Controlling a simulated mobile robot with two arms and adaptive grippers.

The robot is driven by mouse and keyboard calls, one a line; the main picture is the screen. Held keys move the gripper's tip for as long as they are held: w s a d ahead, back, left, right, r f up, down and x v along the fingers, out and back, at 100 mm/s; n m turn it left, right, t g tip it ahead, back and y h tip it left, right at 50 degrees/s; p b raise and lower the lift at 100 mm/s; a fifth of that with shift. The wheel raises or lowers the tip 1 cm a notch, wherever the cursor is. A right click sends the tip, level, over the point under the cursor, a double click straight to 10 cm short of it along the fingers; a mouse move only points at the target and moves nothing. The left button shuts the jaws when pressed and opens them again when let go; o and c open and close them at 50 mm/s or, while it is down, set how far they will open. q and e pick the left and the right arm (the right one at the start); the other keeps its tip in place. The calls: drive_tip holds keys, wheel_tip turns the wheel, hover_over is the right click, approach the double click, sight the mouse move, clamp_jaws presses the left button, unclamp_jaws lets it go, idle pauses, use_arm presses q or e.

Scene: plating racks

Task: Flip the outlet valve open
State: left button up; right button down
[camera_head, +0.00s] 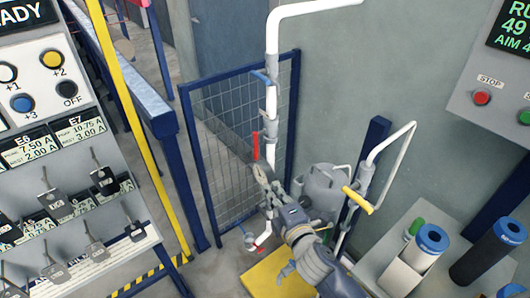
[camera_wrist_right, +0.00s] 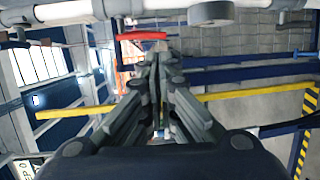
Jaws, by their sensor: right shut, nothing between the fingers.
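A white vertical pipe (camera_head: 271,115) carries several lever valves. A blue lever (camera_head: 262,77) is high on it. A red lever (camera_head: 256,145) points upright along the pipe in the middle, and another red lever (camera_head: 263,238) sits low, tilted. A yellow lever (camera_head: 358,200) is on a separate pipe to the right. No label shows which is the outlet valve. My right gripper (camera_head: 262,174) is shut and empty, its tips just below the upright red lever. In the right wrist view a red lever (camera_wrist_right: 143,36) lies just beyond the fingertips (camera_wrist_right: 156,58). Contact is unclear.
A blue-framed mesh panel (camera_head: 225,110) stands behind the pipe. A grey tank (camera_head: 325,187) is right of my gripper. A control panel with keys (camera_head: 60,200) fills the left. A yellow floor plate (camera_head: 270,275) lies below.

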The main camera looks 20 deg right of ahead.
drive_tip(key=r, duration=0.1)
drive_tip(key=p, duration=0.2)
approach(256, 146)
drive_tip(key=w+a+f, duration=0.2)
drive_tip(key=w+f, duration=0.2)
drive_tip(key=w, duration=0.1)
drive_tip(key=shift+w+d+r, duration=0.1)
drive_tip(key=shift+w+d, duration=0.05)
drive_tip(key=shift+w, duration=0.6)
drive_tip(key=w+t+b, duration=0.1)
drive_tip(key=b, duration=0.4)
drive_tip(key=shift+r+b, duration=0.1)
drive_tip(key=shift+b, duration=0.2)
